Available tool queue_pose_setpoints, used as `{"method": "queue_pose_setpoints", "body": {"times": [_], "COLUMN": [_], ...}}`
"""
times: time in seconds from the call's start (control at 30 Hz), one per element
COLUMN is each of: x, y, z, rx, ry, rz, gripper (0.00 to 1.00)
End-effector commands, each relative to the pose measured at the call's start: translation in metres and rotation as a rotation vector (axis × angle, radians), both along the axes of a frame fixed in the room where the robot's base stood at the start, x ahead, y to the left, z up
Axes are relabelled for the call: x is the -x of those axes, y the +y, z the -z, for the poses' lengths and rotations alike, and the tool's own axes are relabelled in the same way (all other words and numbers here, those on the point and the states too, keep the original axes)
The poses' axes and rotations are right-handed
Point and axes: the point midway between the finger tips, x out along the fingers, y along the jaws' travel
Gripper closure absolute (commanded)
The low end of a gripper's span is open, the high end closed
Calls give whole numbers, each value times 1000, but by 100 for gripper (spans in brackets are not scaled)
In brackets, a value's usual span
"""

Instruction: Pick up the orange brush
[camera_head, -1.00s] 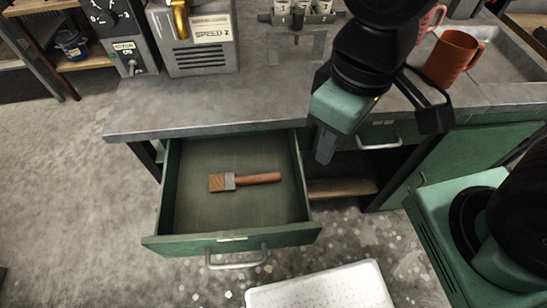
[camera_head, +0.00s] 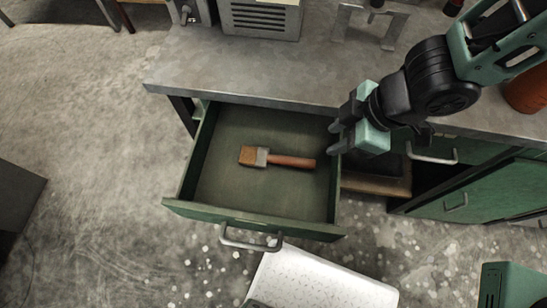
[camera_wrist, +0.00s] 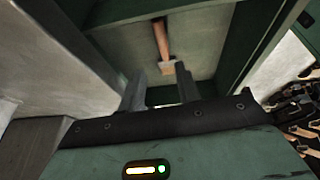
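The orange brush (camera_head: 277,159) lies flat in the open green drawer (camera_head: 213,200). Its red-brown handle points right and its metal band and orange bristle end point left. In the wrist view the brush (camera_wrist: 161,40) shows beyond my fingers, with its handle upward. My gripper (camera_head: 336,139) is at the drawer's right wall, near the handle end and apart from the brush. In the wrist view my gripper's two fingers (camera_wrist: 160,84) are spread, with nothing between them.
The grey workbench top (camera_head: 270,66) overhangs the drawer's back. The drawer's front handle (camera_head: 250,238) faces the floor area. A green cabinet (camera_head: 480,188) stands to the right, beside a wooden shelf (camera_head: 375,184). A white speckled panel (camera_head: 325,282) is below the drawer.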

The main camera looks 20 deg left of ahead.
Motion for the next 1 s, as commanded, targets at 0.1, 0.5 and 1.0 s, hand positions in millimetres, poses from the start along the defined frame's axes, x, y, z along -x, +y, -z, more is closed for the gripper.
{"method": "queue_pose_setpoints", "body": {"times": [0.1, 0.5, 1.0], "x": [2, 4, 9], "y": [10, 37, 57], "z": [30, 93, 139], "rx": [2, 3, 4], "ry": [0, -2, -1], "rz": [-2, 1, 2], "gripper": [67, 67, 67]}}
